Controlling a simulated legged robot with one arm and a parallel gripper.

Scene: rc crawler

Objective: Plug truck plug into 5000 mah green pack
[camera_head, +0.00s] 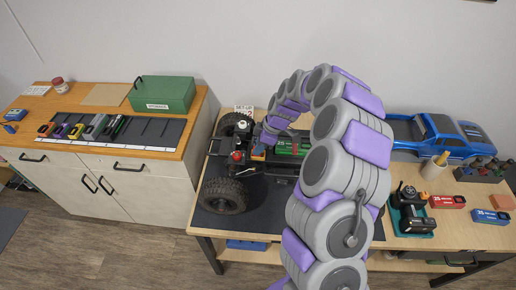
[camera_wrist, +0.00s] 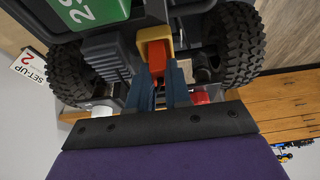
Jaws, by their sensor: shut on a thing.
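The green pack (camera_head: 292,147) lies in the truck's chassis (camera_head: 228,162), partly hidden by my arm. Its green top also shows at the upper left of the wrist view (camera_wrist: 82,10). In the wrist view a yellow connector (camera_wrist: 149,34) sits around or against an orange-red plug (camera_wrist: 155,57). My gripper (camera_wrist: 160,78) is shut on the orange-red plug, at the end of the chassis between two black tyres. I cannot tell how deep the plug sits in the yellow connector.
The truck stands on a dark mat (camera_head: 268,215) on the wooden bench. A blue truck body (camera_head: 445,135), red pack (camera_head: 447,201), blue pack (camera_head: 490,216) and black device in a teal tray (camera_head: 411,222) are at right. A left cabinet holds a green box (camera_head: 162,92).

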